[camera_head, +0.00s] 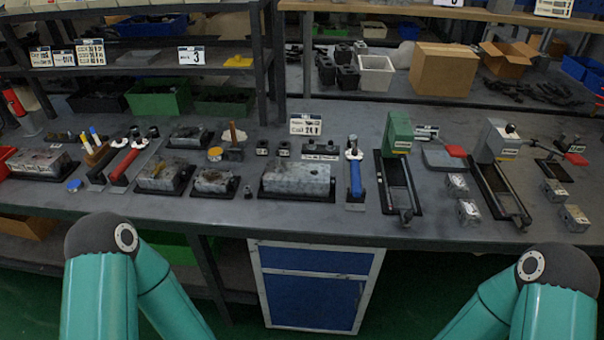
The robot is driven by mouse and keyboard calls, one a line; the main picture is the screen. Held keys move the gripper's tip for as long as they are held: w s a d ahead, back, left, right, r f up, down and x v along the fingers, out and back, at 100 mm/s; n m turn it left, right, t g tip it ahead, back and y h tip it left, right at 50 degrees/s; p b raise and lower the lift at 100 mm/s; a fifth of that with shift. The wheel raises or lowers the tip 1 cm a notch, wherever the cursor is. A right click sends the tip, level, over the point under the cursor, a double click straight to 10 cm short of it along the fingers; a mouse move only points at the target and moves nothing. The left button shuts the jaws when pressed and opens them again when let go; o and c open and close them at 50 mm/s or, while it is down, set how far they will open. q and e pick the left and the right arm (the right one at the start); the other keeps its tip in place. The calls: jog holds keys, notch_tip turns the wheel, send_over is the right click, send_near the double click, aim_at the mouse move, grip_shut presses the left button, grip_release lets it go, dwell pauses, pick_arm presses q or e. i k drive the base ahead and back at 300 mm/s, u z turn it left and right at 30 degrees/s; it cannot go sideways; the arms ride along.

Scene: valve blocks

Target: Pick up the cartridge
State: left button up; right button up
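I cannot tell for certain which thing is the cartridge. A small dark piece (248,192) stands on the bench between two grey valve blocks, and two small black pieces (262,149) sit further back. A large grey valve block (297,180) lies on a black tray at the middle of the bench. Smaller grey blocks (213,181) lie to its left, also on black trays. Both my teal arms show only as links at the bottom left and bottom right. Neither gripper is in view.
The grey workbench (330,225) has a clear front strip. A blue-handled tool (355,180) and a red-handled tool (127,164) lie on it. A green-headed fixture (398,134) and a grey-headed one (497,140) stand right. A shelf post (279,60) rises at the back.

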aim_at(311, 145)
jog(key=u, duration=1.15)
jog(key=i, duration=0.15)
jog(key=z, duration=2.75)
jog(key=k, duration=1.5)
jog(key=u, duration=0.55)
jog(key=i, duration=1)
